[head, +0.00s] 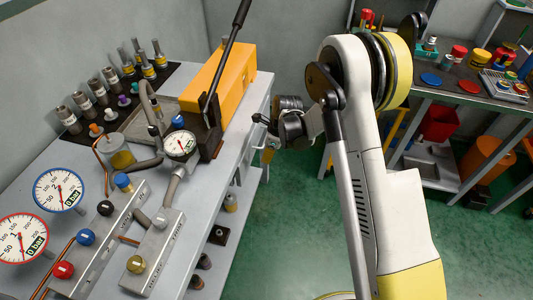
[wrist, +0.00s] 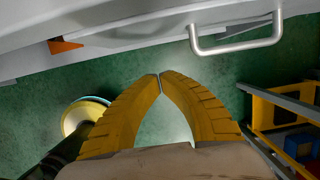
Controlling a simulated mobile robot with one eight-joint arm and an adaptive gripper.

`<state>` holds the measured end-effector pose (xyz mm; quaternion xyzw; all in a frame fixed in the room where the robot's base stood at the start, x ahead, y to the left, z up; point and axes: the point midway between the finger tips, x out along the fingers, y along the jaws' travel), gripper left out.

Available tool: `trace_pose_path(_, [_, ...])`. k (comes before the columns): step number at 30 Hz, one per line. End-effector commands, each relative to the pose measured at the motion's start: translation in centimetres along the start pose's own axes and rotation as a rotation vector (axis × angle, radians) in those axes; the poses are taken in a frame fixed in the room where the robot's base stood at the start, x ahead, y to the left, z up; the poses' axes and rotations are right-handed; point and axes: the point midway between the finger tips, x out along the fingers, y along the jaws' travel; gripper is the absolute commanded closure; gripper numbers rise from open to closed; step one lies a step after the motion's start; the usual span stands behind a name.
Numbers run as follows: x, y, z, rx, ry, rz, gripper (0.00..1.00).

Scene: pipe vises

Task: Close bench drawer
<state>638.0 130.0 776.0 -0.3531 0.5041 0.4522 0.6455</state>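The bench (head: 213,190) is light grey and fills the left of the head view. A drawer handle (wrist: 236,50), a pale metal bar, shows at the upper right of the wrist view on a grey front edge. How far the drawer stands out is hard to tell. My gripper (wrist: 160,79) has two yellow ribbed fingers with their tips together and nothing visible between them. The tips appear just below and left of the handle, apart from it. In the head view my gripper (head: 268,154) hangs beside the bench's right edge, partly hidden by my arm.
On the bench stand gauges (head: 60,190), valve blocks (head: 155,250) and an orange vise-like machine (head: 218,75) with a long lever. Shelves below hold small parts. A second table (head: 450,100) stands at the right. Green floor (head: 290,210) lies clear between them.

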Motion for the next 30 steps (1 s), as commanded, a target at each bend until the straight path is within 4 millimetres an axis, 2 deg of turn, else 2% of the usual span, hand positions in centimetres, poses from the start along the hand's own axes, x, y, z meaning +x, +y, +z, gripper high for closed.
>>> trace_pose_path(1, [1.5,0.0,-0.1,-0.001,0.000,0.000,1.00])
trace_pose_path(4, [3.2,0.0,0.2,-0.002,0.000,0.000,1.00])
trace_pose_path(7, [3.2,0.1,2.0,-0.003,0.000,0.001,1.00])
trace_pose_path(12, [3.5,0.0,3.5,-0.001,0.000,0.000,1.00])
trace_pose_path(25, [3.4,0.0,4.0,-0.001,0.000,0.000,1.00])
trace_pose_path(30, [3.9,0.0,5.7,-0.002,-0.001,0.000,1.00])
